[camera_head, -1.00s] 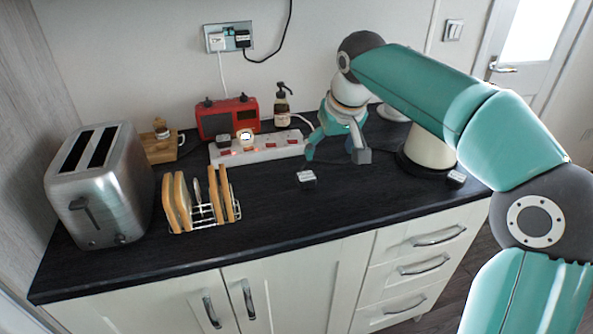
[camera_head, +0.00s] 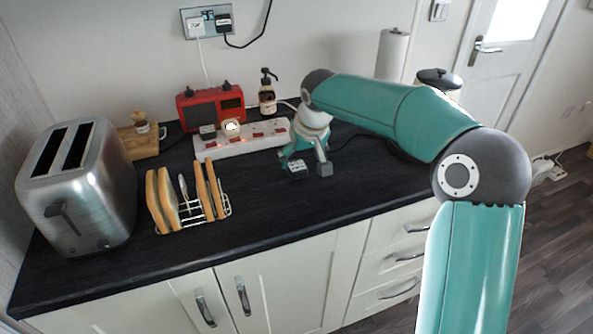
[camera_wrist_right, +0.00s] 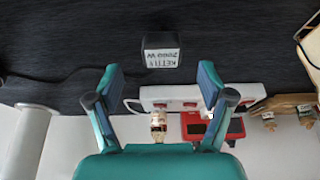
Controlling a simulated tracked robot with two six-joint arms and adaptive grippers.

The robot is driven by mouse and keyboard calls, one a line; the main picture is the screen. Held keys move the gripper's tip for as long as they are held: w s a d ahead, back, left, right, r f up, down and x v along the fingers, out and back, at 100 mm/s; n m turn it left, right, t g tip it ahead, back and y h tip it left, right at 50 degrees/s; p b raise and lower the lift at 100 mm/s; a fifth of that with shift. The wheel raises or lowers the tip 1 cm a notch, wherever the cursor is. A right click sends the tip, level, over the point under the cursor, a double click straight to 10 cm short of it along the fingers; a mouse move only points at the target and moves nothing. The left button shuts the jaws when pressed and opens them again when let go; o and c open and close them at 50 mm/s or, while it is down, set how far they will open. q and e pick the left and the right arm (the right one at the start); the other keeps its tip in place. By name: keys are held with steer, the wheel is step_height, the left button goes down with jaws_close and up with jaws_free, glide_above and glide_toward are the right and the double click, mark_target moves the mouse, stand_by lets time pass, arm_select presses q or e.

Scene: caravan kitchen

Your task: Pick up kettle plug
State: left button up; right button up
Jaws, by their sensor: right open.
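The kettle plug is a small black block whose white label reads "KETTLE 2000 W" in the right wrist view (camera_wrist_right: 162,52). It lies on the dark worktop, just beyond my right fingertips and roughly centred between them. In the head view the plug (camera_head: 297,166) shows at the front of my right gripper (camera_head: 306,165), partly hidden by it. My right gripper is open and empty, low over the worktop; its two fingers are spread apart in the right wrist view (camera_wrist_right: 161,84). I cannot tell whether a finger touches the plug. My left gripper is not in view.
A white power strip (camera_head: 240,143) lies close behind the gripper, with a red radio (camera_head: 211,107) and a soap bottle (camera_head: 267,98) beyond. A toast rack (camera_head: 190,212) and a toaster (camera_head: 80,190) stand left. The worktop (camera_head: 290,205) in front is clear.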

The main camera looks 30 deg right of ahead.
mark_target(298, 167)
steer(key=shift+p+x, duration=0.3)
steer(key=shift+x, duration=2.35)
steer(key=shift+a, duration=0.15)
steer(key=c, duration=1.3)
steer(key=shift+c, duration=0.2)
steer(key=shift+r, duration=0.1)
